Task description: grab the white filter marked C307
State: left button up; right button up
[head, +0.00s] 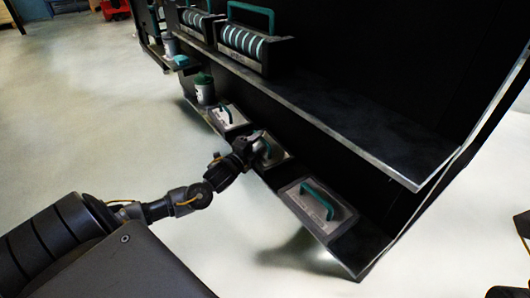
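No marking C307 can be read at this size, so I cannot tell which item bears it. Several pale, flat pieces with teal handles stand in a row on the lower shelf. One is at the near end (318,207), one is in the middle (272,154) and one is farther back (228,117). My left gripper (258,143) is at the middle piece and partly covers it. Its fingers are dark and small, and I cannot tell whether they are open or touch the handle. My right gripper is not in view.
The dark shelf unit has an upper shelf (385,130) whose near part is bare. A rack of pale discs with a teal handle (245,38) stands farther back on it. A white canister with a green lid (204,90) is on the lower shelf. The pale floor (90,110) at left is clear.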

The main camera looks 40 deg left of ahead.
pick_arm(q)
grip_shut()
dwell(0.4)
